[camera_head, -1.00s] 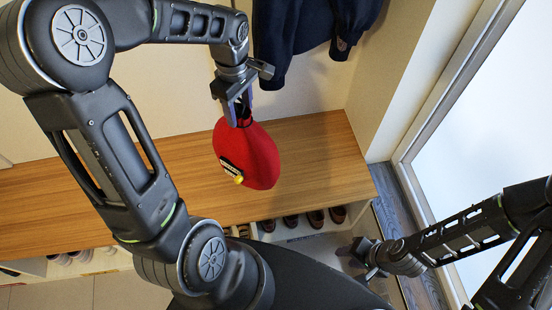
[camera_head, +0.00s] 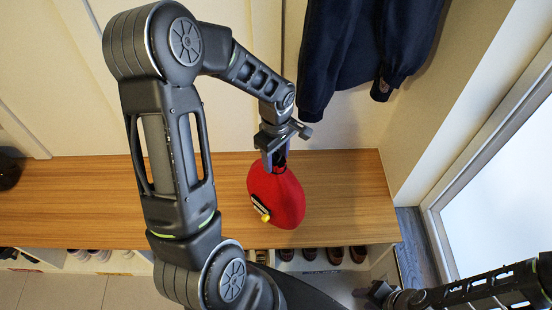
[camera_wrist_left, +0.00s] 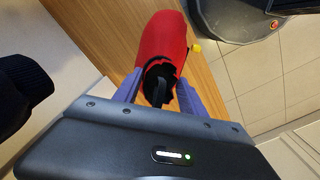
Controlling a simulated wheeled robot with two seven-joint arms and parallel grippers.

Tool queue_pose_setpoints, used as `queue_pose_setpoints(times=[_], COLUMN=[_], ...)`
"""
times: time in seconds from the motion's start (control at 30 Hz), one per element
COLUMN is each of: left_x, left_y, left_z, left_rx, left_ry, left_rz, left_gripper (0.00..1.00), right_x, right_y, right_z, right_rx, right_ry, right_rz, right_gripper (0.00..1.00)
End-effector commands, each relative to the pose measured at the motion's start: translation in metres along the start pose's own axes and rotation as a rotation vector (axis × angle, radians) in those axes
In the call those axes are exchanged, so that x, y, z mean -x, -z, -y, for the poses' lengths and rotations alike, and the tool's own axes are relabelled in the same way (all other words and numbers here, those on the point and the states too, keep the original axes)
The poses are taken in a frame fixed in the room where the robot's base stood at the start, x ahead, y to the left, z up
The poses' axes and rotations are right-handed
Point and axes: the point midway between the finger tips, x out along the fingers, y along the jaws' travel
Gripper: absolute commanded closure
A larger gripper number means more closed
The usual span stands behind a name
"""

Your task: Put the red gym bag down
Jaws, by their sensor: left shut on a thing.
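The red gym bag (camera_head: 276,197) hangs in the head view over the right part of the wooden bench top (camera_head: 100,208). My left gripper (camera_head: 273,160) is above it, shut on its dark top. In the left wrist view the bag (camera_wrist_left: 162,38) sits between and beyond the fingers (camera_wrist_left: 157,92), with a dark handle at its gathered end. I cannot tell whether its underside touches the bench. My right gripper (camera_head: 372,292) is low at the right, away from the bag; its finger opening is not clear.
A dark jacket (camera_head: 355,50) hangs on the wall behind the bag. Shoes (camera_head: 310,254) stand in the cubbies under the bench. A dark object (camera_head: 8,170) is at the bench's far left.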

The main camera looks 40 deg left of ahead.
Motion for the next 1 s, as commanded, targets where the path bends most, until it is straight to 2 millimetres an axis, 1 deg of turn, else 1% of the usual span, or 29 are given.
queue_pose_setpoints(times=[0.03,0.1,0.37,0.47,0.5,0.77,1.0], left_x=[-0.0059,-0.0103,-0.0111,-0.0142,-0.0140,-0.0134,-0.0129], left_y=[0.0000,0.0000,0.0001,0.0001,0.0000,0.0000,0.0000], left_z=[0.0002,-0.0001,-0.0007,-0.0007,-0.0002,-0.0001,-0.0001], left_rx=[0.000,0.000,0.000,0.000,0.000,0.000,0.000], left_ry=[0.001,0.000,-0.003,-0.003,-0.001,-0.001,-0.001], left_rz=[0.000,0.000,0.000,-0.001,0.000,0.000,0.000], left_gripper=[1.00,1.00,1.00,1.00,0.50,0.29,0.29], right_x=[0.0012,0.0014,0.0009,-0.0023,-0.0019,-0.0012,-0.0008], right_y=[0.0000,0.0000,0.0000,0.0000,-0.0001,0.0000,0.0000], right_z=[0.0005,0.0006,0.0004,-0.0009,-0.0007,-0.0005,-0.0003], right_rx=[0.000,0.000,0.000,0.000,0.000,0.000,0.000], right_ry=[0.000,0.000,0.000,0.000,0.000,0.000,0.000], right_rz=[0.000,0.000,0.000,0.000,0.000,0.000,0.000], right_gripper=[0.64,0.64,0.64,0.64,0.64,0.64,0.64])
